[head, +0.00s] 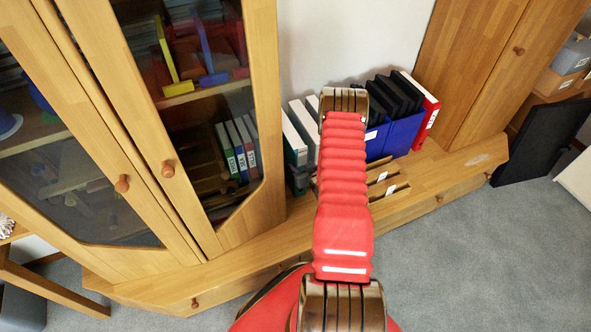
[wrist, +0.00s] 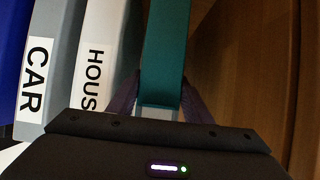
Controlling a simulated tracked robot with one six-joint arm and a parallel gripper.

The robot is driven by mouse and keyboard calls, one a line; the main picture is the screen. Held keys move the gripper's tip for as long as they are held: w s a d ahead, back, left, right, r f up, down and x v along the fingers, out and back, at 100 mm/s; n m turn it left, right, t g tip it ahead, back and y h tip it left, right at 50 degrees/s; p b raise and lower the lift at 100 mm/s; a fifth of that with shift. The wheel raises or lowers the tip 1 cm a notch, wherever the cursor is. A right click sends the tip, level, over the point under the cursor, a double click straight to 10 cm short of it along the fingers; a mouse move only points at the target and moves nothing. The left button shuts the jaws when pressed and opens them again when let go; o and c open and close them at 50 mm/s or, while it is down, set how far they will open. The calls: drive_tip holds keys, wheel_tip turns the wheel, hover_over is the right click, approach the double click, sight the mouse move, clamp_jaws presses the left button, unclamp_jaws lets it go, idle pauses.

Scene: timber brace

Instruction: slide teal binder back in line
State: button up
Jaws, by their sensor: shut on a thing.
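The teal binder (wrist: 166,45) stands upright in the middle of the wrist view. My gripper (wrist: 160,100) is shut on it, with a dark finger on each side of its lower visible part. In the head view, a strip of the teal binder (head: 292,155) shows at the left end of the binder row. Two pale binders, one labelled CAR (wrist: 38,80) and one labelled HOUS, cut off (wrist: 97,70), stand left of the teal one in the wrist view.
A wooden cabinet with glass doors (head: 225,225) stands close left of the row in the head view. Blue file boxes (head: 405,133) and a red binder (head: 430,108) stand to the right. Wooden trays (head: 388,178) lie in front on the low bench (head: 455,168).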

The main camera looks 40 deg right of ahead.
drive_tip(key=shift+w+d, duration=0.1)
drive_tip(key=shift+w, duration=0.35)
drive_tip(key=o, duration=1.2)
drive_tip(key=shift+s, duration=0.1)
drive_tip(key=v, duration=0.8)
drive_tip(key=shift+f, duration=0.1)
idle(0.5)
